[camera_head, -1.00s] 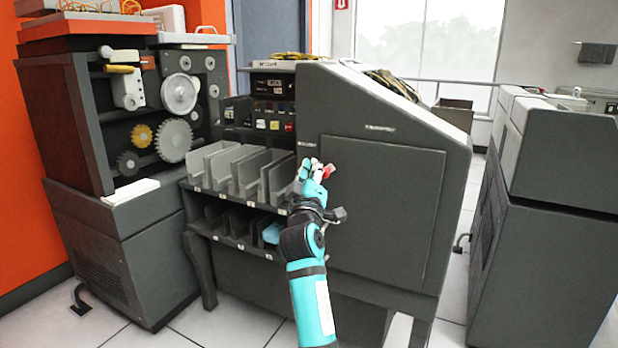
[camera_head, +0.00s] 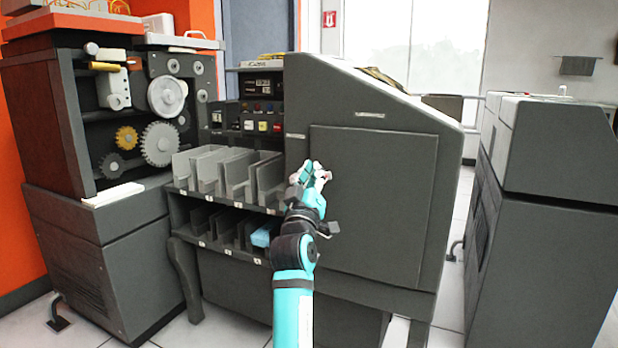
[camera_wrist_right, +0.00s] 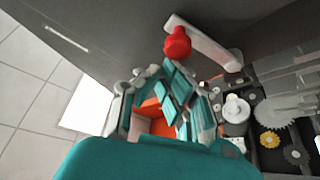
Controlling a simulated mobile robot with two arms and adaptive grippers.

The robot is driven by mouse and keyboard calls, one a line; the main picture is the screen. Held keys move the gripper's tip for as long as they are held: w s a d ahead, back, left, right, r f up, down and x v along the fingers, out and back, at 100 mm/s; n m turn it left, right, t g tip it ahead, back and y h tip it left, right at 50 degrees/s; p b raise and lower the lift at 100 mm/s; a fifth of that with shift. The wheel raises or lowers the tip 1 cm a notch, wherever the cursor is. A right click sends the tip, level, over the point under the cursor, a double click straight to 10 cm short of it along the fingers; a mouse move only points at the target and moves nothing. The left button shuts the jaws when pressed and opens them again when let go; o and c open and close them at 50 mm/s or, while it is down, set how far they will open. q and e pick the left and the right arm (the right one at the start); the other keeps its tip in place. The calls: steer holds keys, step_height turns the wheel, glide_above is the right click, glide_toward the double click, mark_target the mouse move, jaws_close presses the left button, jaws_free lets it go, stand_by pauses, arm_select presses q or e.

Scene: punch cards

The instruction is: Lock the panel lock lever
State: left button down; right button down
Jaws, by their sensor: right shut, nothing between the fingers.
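The panel lock lever shows in the right wrist view as a pale bar (camera_wrist_right: 212,45) with a red knob (camera_wrist_right: 178,42), on the dark grey machine face. In the head view it is mostly hidden by my right gripper (camera_head: 314,171), which is at the left edge of the large grey panel (camera_head: 385,205). In the wrist view my right gripper (camera_wrist_right: 182,88) has its fingers closed together and empty, just below the red knob. I cannot tell whether they touch it. My left gripper is not in view.
Card slots (camera_head: 228,172) stand left of my right arm, with a blue block (camera_head: 262,237) in the lower row. A machine with gears (camera_head: 160,143) is farther left. Another grey machine (camera_head: 550,160) stands at right, with white floor between.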

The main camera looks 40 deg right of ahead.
steer(key=shift+s+d+f, duration=0.1)
steer(key=shift+s+f, duration=0.15)
steer(key=shift+f, duration=0.3)
steer(key=shift+s+d+f, duration=0.1)
steer(key=shift+s+f, duration=0.1)
steer(key=shift+f, duration=0.35)
steer(key=shift+f, duration=0.15)
step_height(320, 180, up, 10)
steer(key=shift+r, duration=0.2)
stand_by(0.5)
